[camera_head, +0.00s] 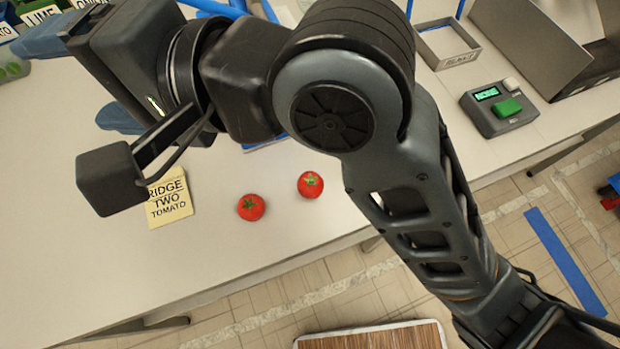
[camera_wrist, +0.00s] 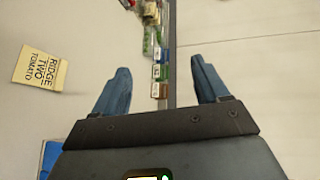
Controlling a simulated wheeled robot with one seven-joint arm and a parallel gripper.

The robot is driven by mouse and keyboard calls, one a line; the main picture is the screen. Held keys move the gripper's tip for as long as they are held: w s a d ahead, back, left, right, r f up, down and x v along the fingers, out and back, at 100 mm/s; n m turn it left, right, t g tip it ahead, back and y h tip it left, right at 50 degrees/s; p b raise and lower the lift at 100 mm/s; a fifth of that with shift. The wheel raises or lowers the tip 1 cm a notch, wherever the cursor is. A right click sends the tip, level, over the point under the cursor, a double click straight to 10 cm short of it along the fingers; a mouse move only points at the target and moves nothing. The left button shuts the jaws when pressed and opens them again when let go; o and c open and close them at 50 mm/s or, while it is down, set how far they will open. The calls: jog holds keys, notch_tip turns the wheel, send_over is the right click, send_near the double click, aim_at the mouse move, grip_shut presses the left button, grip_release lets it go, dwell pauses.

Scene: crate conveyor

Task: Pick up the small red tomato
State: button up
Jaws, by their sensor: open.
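Two red tomatoes with green tops rest on the white table in the head view, a left one (camera_head: 250,207) and a right one (camera_head: 310,185). They look nearly the same size, so I cannot tell which is the small one. They stand apart from each other near the table's front edge. My gripper (camera_head: 82,80) is open above the table, to the upper left of both tomatoes. In the wrist view my gripper (camera_wrist: 160,69) has its blue fingers spread with nothing held between them. No tomato shows in the wrist view.
A yellow note (camera_head: 169,198) reading "RIDGE TWO TOMATO" lies left of the tomatoes. Labelled boxes (camera_head: 38,12) stand at the upper left. A grey button box (camera_head: 500,107) and an open tray (camera_head: 447,43) are at the right. The table left of the note is bare.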

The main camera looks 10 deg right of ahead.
notch_tip(320, 180, down, 4)
jog(key=s+g+h, duration=0.1)
jog(key=g+h, duration=0.1)
jog(key=m+g+h, duration=0.2)
jog(key=h, duration=0.9)
send_over(313, 179)
jog(key=f, duration=1.2)
jog(key=shift+s+d+f+b, duration=0.2)
jog(key=shift+s+d+b, duration=0.15)
jog(key=shift+s+b, duration=0.05)
jog(key=shift+d+f+h, duration=0.15)
jog(key=shift+f+h, duration=0.15)
jog(key=shift+w+a+f+p, duration=0.1)
jog(key=shift+a+f+p, duration=0.05)
jog(key=shift+f, duration=1.05)
jog(key=shift+w+a+f+p, duration=0.1)
jog(key=shift+w+a+f, duration=0.1)
jog(key=shift+f, duration=0.95)
jog(key=shift+w+a+f+p, duration=0.1)
jog(key=shift+a+f+p, duration=0.05)
jog(key=shift+f, duration=1.05)
jog(key=shift+c, duration=0.4)
jog(key=c, duration=1)
